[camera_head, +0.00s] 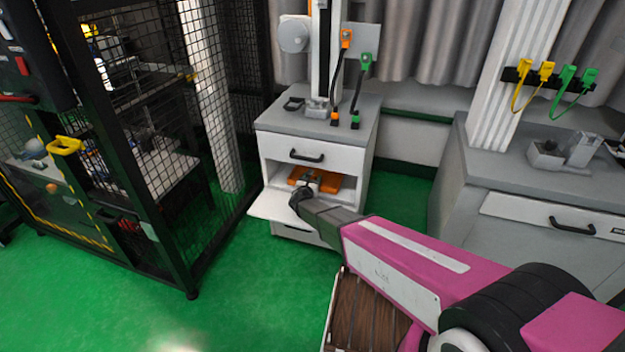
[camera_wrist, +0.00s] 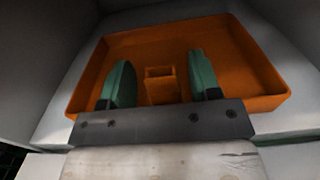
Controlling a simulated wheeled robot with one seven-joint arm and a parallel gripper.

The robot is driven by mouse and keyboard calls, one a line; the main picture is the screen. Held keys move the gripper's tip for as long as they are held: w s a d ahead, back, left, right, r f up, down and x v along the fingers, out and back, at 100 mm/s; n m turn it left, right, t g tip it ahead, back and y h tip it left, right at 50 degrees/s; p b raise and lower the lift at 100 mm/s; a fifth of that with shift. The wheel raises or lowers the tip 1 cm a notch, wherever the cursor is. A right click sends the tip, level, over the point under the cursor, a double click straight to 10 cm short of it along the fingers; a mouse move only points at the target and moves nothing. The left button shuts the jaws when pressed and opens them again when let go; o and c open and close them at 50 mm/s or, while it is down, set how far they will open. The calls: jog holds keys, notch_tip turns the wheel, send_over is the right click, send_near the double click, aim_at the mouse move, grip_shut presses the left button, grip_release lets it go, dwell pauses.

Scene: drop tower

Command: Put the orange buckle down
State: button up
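An orange tray (camera_head: 330,183) lies in the open compartment of the grey-white cabinet, and it fills much of the wrist view (camera_wrist: 250,75). A small orange box-shaped piece, seemingly the orange buckle (camera_wrist: 162,85), stands in the tray. My gripper (camera_wrist: 162,78) has its two green fingers apart, one on each side of the piece, with a visible gap on both sides. In the head view my gripper (camera_head: 308,184) reaches into the compartment over the tray; the piece is too small to make out there.
The compartment's white flap (camera_head: 272,208) is folded down below my wrist. A drawer with a black handle (camera_head: 307,156) sits just above the opening. A black mesh cage (camera_head: 150,150) stands left, a grey counter (camera_head: 500,165) right. Green floor is free between cage and cabinet.

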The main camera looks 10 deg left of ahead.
jog(key=shift+r, duration=0.1)
jog(key=shift+s, duration=0.3)
jog(key=s, duration=0.7)
jog(key=s+a, duration=0.1)
jog(key=s, duration=0.3)
jog(key=shift+s, duration=0.2)
